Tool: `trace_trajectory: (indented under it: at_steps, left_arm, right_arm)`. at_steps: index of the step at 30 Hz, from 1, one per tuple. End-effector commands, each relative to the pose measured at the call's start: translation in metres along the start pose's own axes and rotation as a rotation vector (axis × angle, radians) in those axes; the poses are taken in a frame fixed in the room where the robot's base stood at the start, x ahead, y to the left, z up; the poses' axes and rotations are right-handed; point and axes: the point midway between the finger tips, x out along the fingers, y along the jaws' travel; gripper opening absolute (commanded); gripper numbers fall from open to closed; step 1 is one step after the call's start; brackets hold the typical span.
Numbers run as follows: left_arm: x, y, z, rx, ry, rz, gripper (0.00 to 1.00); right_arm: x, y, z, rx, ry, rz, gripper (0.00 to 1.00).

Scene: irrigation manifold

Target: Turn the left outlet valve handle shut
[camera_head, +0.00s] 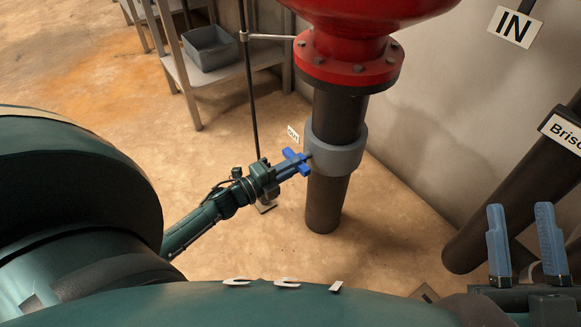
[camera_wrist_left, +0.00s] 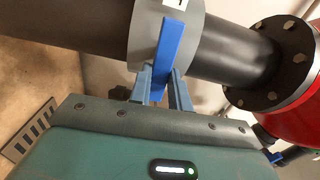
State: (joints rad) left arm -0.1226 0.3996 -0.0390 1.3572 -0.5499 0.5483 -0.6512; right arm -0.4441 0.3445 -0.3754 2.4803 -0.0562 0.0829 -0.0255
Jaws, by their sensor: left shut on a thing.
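The blue valve handle (camera_head: 296,157) sits on the grey collar (camera_head: 338,150) of a dark vertical pipe (camera_head: 325,205), under a red flanged body. My left gripper (camera_head: 284,170) reaches it from the left and is shut on it. In the left wrist view the blue handle (camera_wrist_left: 168,55) stands between the fingers of my left gripper (camera_wrist_left: 160,88), and its bar lies roughly across the pipe. The fingers hide part of the handle. My right gripper (camera_head: 525,245) is at the lower right, its two blue fingers apart with nothing between them.
The red body with its bolted flange (camera_head: 345,68) is above the handle. A thin dark rod (camera_head: 251,90) stands behind my left gripper. A shelf with a grey bin (camera_head: 210,47) is at the back. Another dark pipe (camera_head: 500,210) slants at the right near my right gripper.

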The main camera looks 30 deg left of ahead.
Motion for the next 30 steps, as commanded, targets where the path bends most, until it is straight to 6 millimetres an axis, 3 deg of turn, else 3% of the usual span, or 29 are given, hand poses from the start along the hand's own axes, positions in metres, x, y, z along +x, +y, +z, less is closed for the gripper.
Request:
trace_trajectory:
  at_steps: [19,20,27,30]
  left_arm:
    - [-0.0005,0.0011,-0.0001,0.049,0.0,0.002,0.0]
    - [-0.0005,0.0011,-0.0001,0.049,0.0,0.002,0.21]
    - [-0.0003,0.0008,0.0,0.047,0.0,0.001,0.41]
    - [-0.0002,0.0007,0.0,0.047,0.0,0.001,0.41]
  right_arm:
    - [0.0025,0.0023,-0.0045,-0.011,0.021,0.002,0.36]
    - [0.0025,0.0023,-0.0046,-0.01,0.021,0.002,0.36]
    - [0.0022,0.0024,-0.0043,-0.007,0.019,0.005,0.36]
    - [0.002,0.0023,-0.0042,-0.006,0.019,0.006,0.36]
